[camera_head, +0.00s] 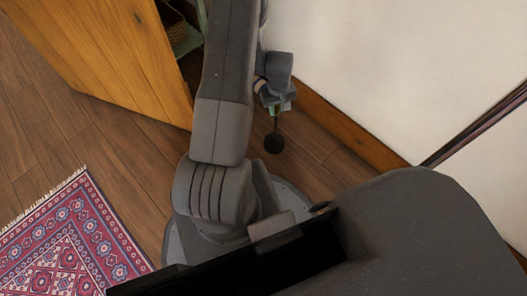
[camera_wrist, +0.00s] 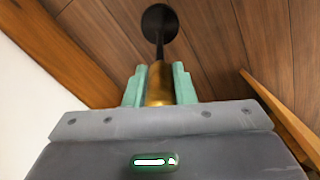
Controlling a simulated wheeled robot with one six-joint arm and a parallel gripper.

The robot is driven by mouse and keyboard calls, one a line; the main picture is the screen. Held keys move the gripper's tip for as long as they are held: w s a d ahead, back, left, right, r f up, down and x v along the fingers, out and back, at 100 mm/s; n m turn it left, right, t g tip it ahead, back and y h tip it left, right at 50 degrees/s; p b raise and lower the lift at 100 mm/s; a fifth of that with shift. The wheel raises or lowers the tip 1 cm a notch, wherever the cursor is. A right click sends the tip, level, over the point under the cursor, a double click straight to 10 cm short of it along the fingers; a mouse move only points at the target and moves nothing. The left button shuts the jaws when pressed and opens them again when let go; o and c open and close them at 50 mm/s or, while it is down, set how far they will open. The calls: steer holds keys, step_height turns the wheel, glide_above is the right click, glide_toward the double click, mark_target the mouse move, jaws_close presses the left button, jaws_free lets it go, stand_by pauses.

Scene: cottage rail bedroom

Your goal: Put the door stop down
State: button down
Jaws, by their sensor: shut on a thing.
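The door stop (camera_wrist: 159,88) has a brass-coloured body, a thin dark rod and a round black end. My gripper (camera_wrist: 158,76) is shut on the brass body, with one green finger on each side. The rod and black end point away from the gripper, over the wooden floor. In the head view the black end of the door stop (camera_head: 274,143) hangs below my gripper (camera_head: 277,107), near the wall. I cannot tell whether the black end touches the floor. The fingers hide part of the brass body.
A white wall (camera_head: 390,65) with a wooden baseboard (camera_head: 345,120) runs along the right. A wooden cabinet (camera_head: 115,55) stands at the upper left. A patterned red rug (camera_head: 75,240) lies at the lower left. Bare wooden floor (camera_head: 310,150) surrounds the door stop.

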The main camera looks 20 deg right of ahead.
steer(key=shift+s+d+f, duration=0.15)
steer(key=shift+f, duration=0.15)
steer(key=shift+f+b, duration=1.75)
steer(key=shift+f, duration=3.2)
steer(key=c, duration=1.2)
jaws_free()
step_height(320, 180, up, 12)
steer(key=p, duration=0.4)
